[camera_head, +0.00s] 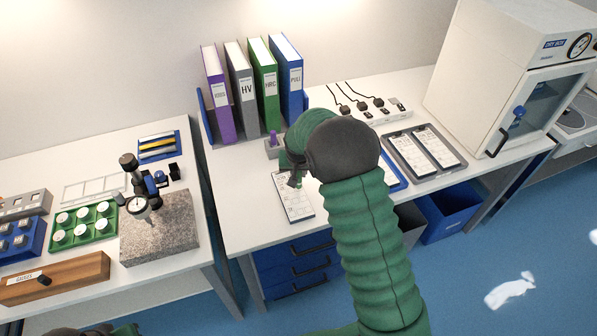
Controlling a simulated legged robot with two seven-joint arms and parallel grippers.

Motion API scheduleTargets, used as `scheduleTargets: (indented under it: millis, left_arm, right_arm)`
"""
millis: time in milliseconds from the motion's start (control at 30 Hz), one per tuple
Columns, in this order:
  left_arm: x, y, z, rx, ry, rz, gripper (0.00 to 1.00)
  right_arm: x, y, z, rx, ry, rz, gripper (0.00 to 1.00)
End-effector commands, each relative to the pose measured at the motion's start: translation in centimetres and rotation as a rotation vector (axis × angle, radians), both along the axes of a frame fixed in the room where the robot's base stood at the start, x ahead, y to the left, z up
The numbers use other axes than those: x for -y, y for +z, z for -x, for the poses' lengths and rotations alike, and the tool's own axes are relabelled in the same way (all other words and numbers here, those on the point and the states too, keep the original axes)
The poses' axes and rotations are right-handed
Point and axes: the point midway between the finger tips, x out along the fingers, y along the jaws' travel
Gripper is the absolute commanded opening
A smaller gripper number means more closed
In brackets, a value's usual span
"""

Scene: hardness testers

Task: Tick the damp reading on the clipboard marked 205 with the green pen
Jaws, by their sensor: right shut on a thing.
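My right arm reaches up from the bottom, and its gripper (294,178) is low over the upper part of a clipboard (296,207) with a printed white sheet. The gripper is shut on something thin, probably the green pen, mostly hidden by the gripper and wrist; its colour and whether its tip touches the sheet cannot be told. The clipboard's number is too small to read, and its top is partly covered. A pen holder (272,151) with a purple pen (273,138) stands just behind. My left gripper is out of view; only bits of that arm show at the bottom left.
A blue tray (402,184) is partly hidden behind my right arm. Behind are binders (264,85), a power strip (391,114) and a dry box (485,75). A hardness tester (134,190) stands on the left table.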

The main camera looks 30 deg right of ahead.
Motion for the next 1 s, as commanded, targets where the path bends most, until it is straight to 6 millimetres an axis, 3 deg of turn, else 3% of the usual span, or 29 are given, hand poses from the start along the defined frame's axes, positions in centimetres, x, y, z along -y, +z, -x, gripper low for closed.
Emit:
scheduleTargets:
  millis: [1000]
  left_arm:
    - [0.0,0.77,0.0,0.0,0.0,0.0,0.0]
  right_arm:
    - [0.62,0.0,-0.44,-0.001,0.0,-0.001,0.0]
